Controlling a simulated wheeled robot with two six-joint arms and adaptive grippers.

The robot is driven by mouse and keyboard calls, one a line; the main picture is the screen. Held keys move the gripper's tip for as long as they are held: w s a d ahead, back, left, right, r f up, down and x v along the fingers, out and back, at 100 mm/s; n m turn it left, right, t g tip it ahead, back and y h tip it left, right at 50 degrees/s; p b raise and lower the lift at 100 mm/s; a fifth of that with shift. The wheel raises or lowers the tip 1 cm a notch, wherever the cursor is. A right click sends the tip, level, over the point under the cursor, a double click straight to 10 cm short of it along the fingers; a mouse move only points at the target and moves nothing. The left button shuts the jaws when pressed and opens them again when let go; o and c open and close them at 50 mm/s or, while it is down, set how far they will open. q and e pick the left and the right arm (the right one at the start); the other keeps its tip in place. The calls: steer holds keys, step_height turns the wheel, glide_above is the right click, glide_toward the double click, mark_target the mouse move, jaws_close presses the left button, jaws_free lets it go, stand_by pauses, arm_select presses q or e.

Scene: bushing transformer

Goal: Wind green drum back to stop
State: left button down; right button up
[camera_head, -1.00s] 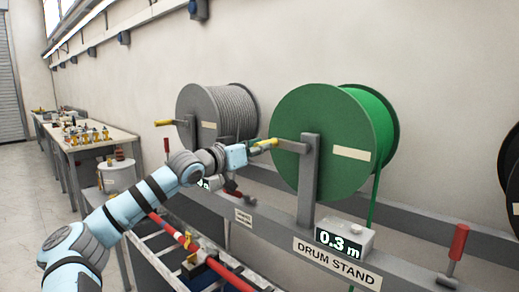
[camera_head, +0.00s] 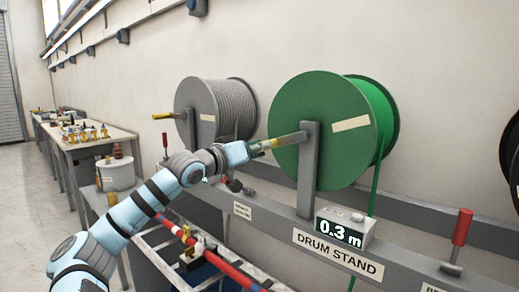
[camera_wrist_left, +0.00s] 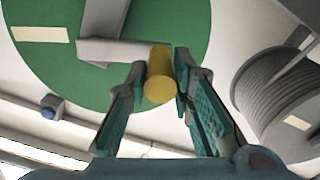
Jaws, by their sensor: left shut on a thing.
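The green drum (camera_head: 322,160) stands on its grey post (camera_head: 307,175), with a pale label (camera_head: 351,123) tilted up to the right. Its grey crank arm (camera_head: 288,139) points left and slightly down. My left gripper (camera_head: 262,147) is shut on the yellow crank handle at the arm's end. In the left wrist view the handle (camera_wrist_left: 160,82) sits between the two fingers (camera_wrist_left: 158,75), with the green drum face (camera_wrist_left: 190,25) behind. The counter (camera_head: 340,233) on the stand reads 0.3 m. My right gripper is out of view.
A grey drum (camera_head: 196,115) with its own yellow handle (camera_head: 163,116) stands to the left. A red-handled lever (camera_head: 462,228) rises from the drum stand beam (camera_head: 337,254) at right. A dark drum (camera_head: 514,165) is cut off at the right edge.

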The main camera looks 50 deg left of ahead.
arm_select(q)
steer(key=shift+f, duration=0.3)
steer(key=c, duration=1.4)
jaws_free()
steer(key=shift+d, duration=0.15)
steer(key=shift+r, duration=0.1)
steer(key=shift+a, duration=0.2)
steer(key=shift+r, duration=0.35)
steer(key=r, duration=0.9)
steer(key=shift+d+r, duration=0.15)
steer(key=shift+d, duration=0.05)
steer(key=shift+a, duration=0.15)
